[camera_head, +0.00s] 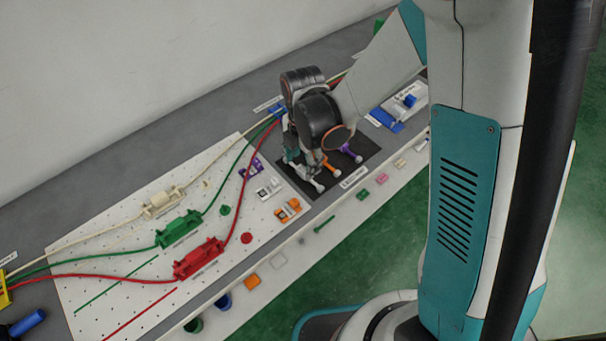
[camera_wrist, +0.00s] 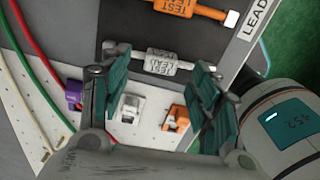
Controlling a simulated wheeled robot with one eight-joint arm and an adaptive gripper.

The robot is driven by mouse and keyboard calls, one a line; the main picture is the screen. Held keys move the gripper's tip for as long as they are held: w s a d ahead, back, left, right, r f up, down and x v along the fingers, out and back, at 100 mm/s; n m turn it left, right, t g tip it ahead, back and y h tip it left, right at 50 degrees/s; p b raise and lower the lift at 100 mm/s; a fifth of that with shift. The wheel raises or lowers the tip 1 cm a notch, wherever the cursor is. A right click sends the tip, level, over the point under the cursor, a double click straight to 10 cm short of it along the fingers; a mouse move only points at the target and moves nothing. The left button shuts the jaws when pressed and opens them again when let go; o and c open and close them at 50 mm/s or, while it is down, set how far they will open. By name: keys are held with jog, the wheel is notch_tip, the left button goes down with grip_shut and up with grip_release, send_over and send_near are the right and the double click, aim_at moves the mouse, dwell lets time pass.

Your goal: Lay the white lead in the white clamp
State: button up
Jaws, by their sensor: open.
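The white lead (camera_wrist: 161,62) lies on the black mat in the wrist view, its printed body upward. It also shows in the head view (camera_head: 317,185), partly hidden by my gripper. My gripper (camera_wrist: 150,73) is open, with one teal finger toward each end of the lead; I cannot tell whether they touch it. In the head view my gripper (camera_head: 303,160) is low over the mat. The small white clamp (camera_head: 268,187) sits on the pegboard left of the mat, with nothing visible in it. In the wrist view it shows (camera_wrist: 130,108) between the fingers.
A purple clamp (camera_head: 250,167) and an orange clamp (camera_head: 288,210) flank the white one. An orange lead (camera_head: 328,166) and a purple lead (camera_head: 347,153) lie on the mat (camera_head: 365,160). Cream (camera_head: 163,203), green (camera_head: 179,229) and red (camera_head: 199,259) cable fixtures stand farther left.

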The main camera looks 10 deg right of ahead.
aim_at(303, 172)
notch_tip(303, 172, down, 3)
jog(key=shift+r+b, duration=0.1)
jog(key=shift+b, duration=0.25)
jog(key=shift+r, duration=0.1)
jog(key=shift+c, duration=0.3)
jog(key=c, duration=1)
jog(key=shift+r, duration=0.1)
